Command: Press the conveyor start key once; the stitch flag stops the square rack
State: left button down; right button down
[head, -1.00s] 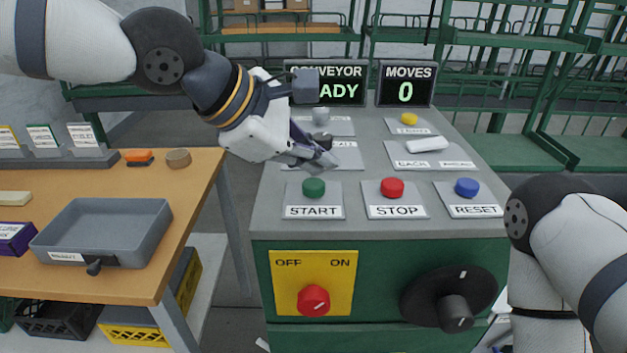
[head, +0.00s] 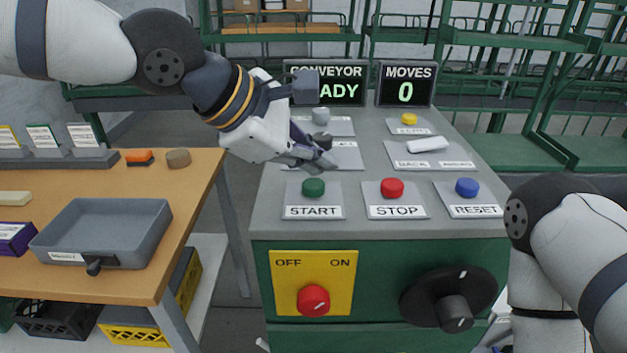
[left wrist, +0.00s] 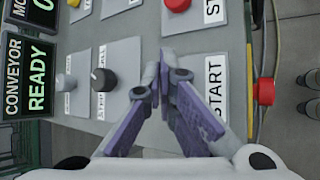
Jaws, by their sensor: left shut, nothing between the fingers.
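The green start key (head: 313,187) sits above its START label on the grey console top. My left gripper (head: 328,166) is above the console, just behind and above the key in the head view, apart from it. Its fingers are shut with nothing between them. In the left wrist view the purple-grey fingers (left wrist: 165,62) point over the panel beside the START label (left wrist: 214,86), and the green key is hidden behind them. The conveyor display (head: 325,84) is partly covered by my gripper; the left wrist view shows it reads READY. No stitch flag or square rack can be made out.
The red stop key (head: 392,188) and blue reset key (head: 466,187) stand right of the start key. A dark knob (head: 323,141) is close behind my fingers. The moves display (head: 406,84) reads 0. A wooden table (head: 190,215) with a grey tray (head: 155,235) stands left.

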dwell(0.4)
pick_arm(q)
jog(key=shift+f, duration=0.45)
pick_arm(e)
jog(key=shift+w+r, duration=0.15)
